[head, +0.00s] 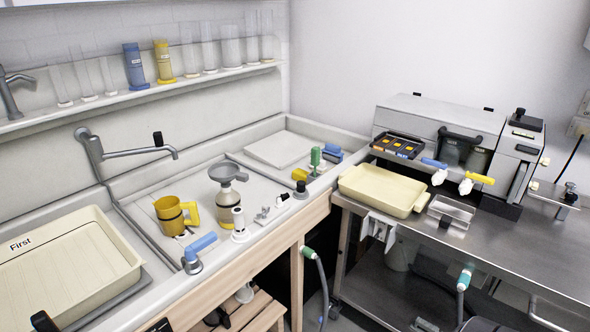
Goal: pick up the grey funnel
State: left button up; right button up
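The grey funnel (224,172) is left of the middle in the head view, its wide mouth facing up. It sits upright on top of a translucent brownish bottle (228,194), which stands on the wet bench. The lower end of the funnel is hidden in or behind the bottle's neck. No gripper can be made out in this view, and nothing is seen holding the funnel.
A blue-handled tap (200,246) is nearer the edge. A faucet (130,153) reaches over the sink behind. A cream tray (379,191) lies on the right.

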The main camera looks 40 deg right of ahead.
aim_at(224, 172)
jog(key=j+z, duration=0.1)
jog(key=z, duration=0.8)
jog(key=k, duration=0.05)
